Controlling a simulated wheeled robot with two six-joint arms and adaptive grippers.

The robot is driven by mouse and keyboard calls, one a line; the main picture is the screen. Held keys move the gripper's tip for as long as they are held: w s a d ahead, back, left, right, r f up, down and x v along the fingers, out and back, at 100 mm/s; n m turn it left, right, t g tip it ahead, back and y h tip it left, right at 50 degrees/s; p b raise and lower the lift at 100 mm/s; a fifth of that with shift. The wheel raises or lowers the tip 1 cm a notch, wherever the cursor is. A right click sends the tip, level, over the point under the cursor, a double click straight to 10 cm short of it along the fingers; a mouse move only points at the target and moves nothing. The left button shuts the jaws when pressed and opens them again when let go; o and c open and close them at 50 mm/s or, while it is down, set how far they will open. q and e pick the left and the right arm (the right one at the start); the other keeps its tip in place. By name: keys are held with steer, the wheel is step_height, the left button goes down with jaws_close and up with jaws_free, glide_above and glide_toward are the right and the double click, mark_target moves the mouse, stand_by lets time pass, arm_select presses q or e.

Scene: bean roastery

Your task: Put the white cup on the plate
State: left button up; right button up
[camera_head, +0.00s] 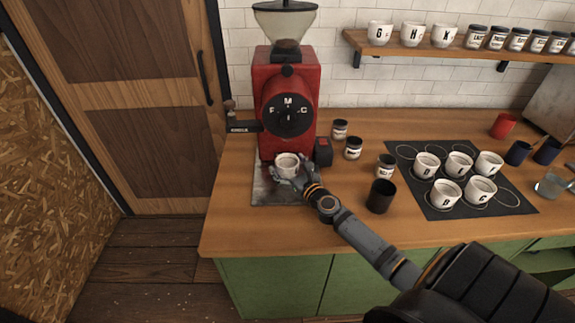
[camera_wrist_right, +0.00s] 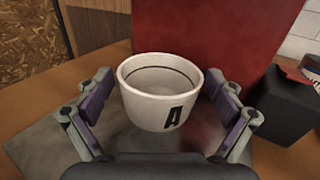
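The white cup (camera_head: 287,165) with a dark letter A stands upright over the grey metal plate (camera_head: 270,191) at the foot of the red grinder. In the right wrist view the cup (camera_wrist_right: 158,98) shows its empty inside, and the plate (camera_wrist_right: 60,150) lies below it. My right gripper (camera_head: 291,172) is at the cup, with one finger on each side. In the wrist view its fingers (camera_wrist_right: 160,88) are spread, with narrow gaps beside the cup, so it looks open. My left gripper is not in view.
The red grinder (camera_head: 290,85) rises right behind the cup. A dark block (camera_head: 323,152), small jars (camera_head: 353,148) and a black cup (camera_head: 381,196) stand to the right. A black mat (camera_head: 500,201) holds several white cups. The counter's front left is clear.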

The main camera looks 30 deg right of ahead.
mark_target(293, 172)
steer(key=shift+r, duration=0.1)
steer(key=s, duration=0.2)
steer(key=s+b, duration=0.1)
steer(key=s, duration=0.3)
steer(key=shift+a+f+b, duration=0.15)
steer(key=shift+f+b, duration=0.15)
steer(key=shift+b, duration=0.05)
steer(key=s, duration=0.4)
steer(key=shift+s+a+r, duration=0.1)
steer(key=shift+s+r, duration=0.15)
steer(key=shift+r, duration=0.05)
steer(key=shift+s+p, duration=0.3)
steer(key=shift+s, duration=0.45)
